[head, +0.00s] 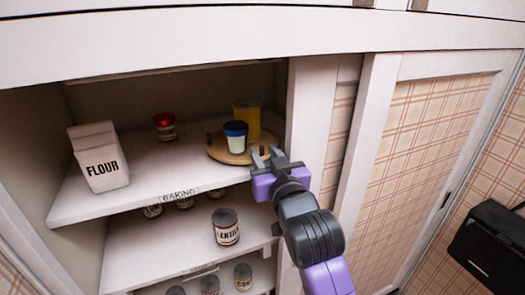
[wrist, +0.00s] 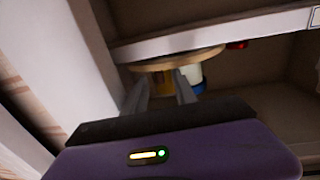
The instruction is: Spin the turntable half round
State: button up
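The turntable is a round wooden disc (head: 219,153) on the upper shelf, near the right side of the cabinet opening. A yellow canister (head: 247,115) and a white cup with a blue top (head: 236,138) stand on it. A small dark peg shows at its left rim. My gripper (head: 265,153) is at the disc's front right edge, fingers apart; I cannot tell whether they touch it. In the wrist view the disc's edge (wrist: 200,54) lies just beyond my fingers (wrist: 161,85), and the canister and cup show past them, partly hidden.
A flour bag (head: 100,158) and a red-lidded jar (head: 165,126) stand left on the same shelf. Several cans, one large (head: 226,227), stand on lower shelves. A white cabinet post (head: 309,110) is close right of my gripper. The shelf between jar and flour is clear.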

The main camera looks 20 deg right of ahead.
jog(key=s, duration=0.5)
jog(key=shift+s+a+b, duration=0.2)
jog(key=shift+a+b, duration=0.1)
jog(key=shift+b, duration=0.05)
